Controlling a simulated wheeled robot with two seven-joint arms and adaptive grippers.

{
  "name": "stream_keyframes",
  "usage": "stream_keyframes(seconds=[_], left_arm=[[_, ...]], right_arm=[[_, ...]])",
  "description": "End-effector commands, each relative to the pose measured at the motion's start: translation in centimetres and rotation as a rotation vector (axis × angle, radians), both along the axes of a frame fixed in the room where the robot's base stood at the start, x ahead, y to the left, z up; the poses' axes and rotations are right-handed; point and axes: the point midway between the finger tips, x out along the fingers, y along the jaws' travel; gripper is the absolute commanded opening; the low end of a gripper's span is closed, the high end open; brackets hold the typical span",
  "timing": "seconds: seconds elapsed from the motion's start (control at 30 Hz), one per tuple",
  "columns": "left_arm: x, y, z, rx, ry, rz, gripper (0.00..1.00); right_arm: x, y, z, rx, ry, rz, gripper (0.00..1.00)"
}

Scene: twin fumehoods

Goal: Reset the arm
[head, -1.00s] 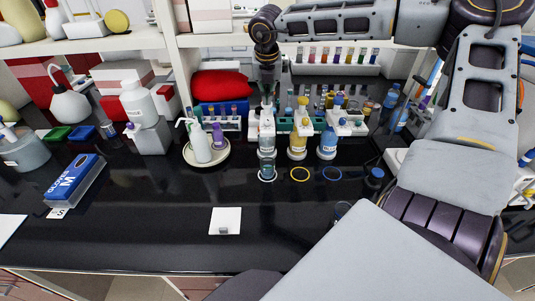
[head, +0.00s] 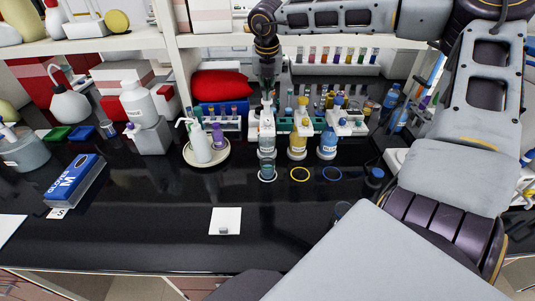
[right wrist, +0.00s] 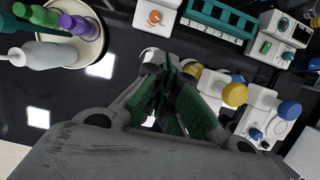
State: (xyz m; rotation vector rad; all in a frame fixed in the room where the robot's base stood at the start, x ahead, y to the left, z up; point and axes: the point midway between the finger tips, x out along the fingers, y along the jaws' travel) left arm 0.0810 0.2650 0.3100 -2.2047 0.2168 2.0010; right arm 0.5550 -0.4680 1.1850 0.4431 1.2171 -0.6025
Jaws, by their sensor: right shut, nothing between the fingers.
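My right gripper (head: 267,88) hangs from my right arm, which comes in from the upper right. It is just above and behind the white-labelled bottle (head: 267,140) at the left of a row of three. In the right wrist view my right gripper (right wrist: 165,68) shows its dark green fingers closed together, with nothing between them. A yellow bottle (head: 298,142) and a blue bottle (head: 328,143) stand to the right of the first bottle. My left gripper is not in view.
A round tray (head: 188,154) with wash bottles stands left.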

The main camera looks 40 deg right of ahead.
Motion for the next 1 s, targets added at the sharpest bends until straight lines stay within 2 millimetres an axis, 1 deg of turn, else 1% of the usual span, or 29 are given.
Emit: stream_keyframes(seconds=[0.1,0.5,0.67,1.0], left_arm=[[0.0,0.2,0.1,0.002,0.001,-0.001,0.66],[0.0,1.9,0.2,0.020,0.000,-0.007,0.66],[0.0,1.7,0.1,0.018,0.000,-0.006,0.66],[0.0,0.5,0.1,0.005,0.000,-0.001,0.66]], right_arm=[[0.0,0.0,0.4,0.001,-0.001,0.000,0.00],[0.0,0.0,0.4,0.000,-0.001,0.000,0.00],[0.0,0.0,0.4,0.000,-0.001,0.000,0.00],[0.0,0.0,0.4,0.000,-0.001,0.000,0.00]])
